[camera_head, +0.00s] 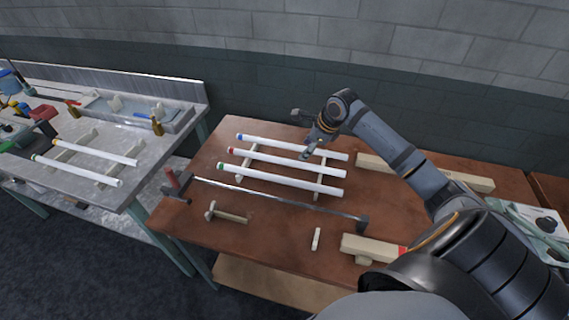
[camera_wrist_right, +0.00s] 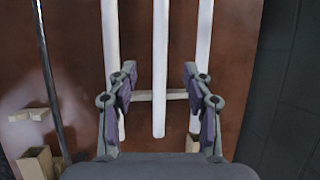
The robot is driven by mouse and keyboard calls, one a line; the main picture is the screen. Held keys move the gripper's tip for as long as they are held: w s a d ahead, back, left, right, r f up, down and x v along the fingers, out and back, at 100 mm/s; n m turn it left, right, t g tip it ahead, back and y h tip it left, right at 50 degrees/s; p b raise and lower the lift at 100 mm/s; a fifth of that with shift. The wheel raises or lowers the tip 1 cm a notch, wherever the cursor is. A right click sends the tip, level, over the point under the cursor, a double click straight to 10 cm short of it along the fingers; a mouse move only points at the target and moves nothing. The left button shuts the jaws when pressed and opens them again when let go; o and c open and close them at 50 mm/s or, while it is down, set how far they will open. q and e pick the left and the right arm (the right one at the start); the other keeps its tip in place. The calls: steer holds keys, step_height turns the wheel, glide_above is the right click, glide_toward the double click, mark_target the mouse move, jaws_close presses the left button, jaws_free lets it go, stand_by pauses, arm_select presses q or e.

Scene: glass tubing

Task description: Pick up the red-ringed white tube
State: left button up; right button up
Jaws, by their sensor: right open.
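The red-ringed white tube (camera_head: 285,163) lies on wooden supports on the brown table, as the middle one of three tubes. Its red ring is at its left end. The blue-ringed tube (camera_head: 280,145) lies behind it and the green-ringed tube (camera_head: 280,179) in front. My right gripper (camera_head: 307,154) is over the tubes, right of their middle. In the right wrist view, its open fingers (camera_wrist_right: 160,88) stand on either side of the middle tube (camera_wrist_right: 159,50), with nothing gripped. No rings show there. My left gripper is not in view.
A thin metal rod (camera_head: 270,195) on end stands runs in front of the tubes. Wooden blocks (camera_head: 372,249) lie at the front right, and a long wooden beam (camera_head: 455,179) lies behind right. A grey bench (camera_head: 75,185) with more tubes stands left.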

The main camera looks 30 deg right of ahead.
mark_target(295, 162)
steer(key=p+x, duration=0.1)
steer(key=x, duration=0.9)
steer(key=shift+w+f, duration=0.15)
steer(key=shift+f, duration=0.2)
jaws_close()
